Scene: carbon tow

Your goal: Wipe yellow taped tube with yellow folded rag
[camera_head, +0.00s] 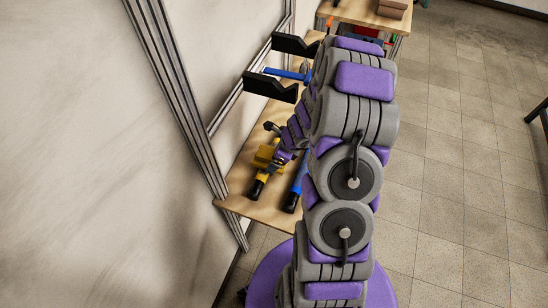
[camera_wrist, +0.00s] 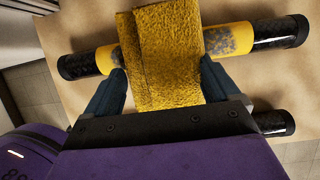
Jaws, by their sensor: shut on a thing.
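The yellow taped tube (camera_wrist: 231,40) lies on the wooden bench, with black ends and a grey smudged patch on its yellow tape to the right of the rag. It also shows in the head view (camera_head: 258,186), near the bench's front end. The yellow folded rag (camera_wrist: 160,62) is shut between the fingers of my gripper (camera_wrist: 160,88) and lies across the middle of the tube, hiding that part of it. Whether the rag presses on the tube cannot be told for sure. In the head view my gripper and the rag (camera_head: 264,155) are at the tube, partly hidden by my arm.
A second tube, blue with black ends (camera_head: 293,196), lies beside the yellow one; its black end shows at the lower right of the wrist view (camera_wrist: 273,123). Black brackets (camera_head: 270,87) and a blue-handled hammer (camera_head: 285,74) are farther back. The wall and metal frame stand left.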

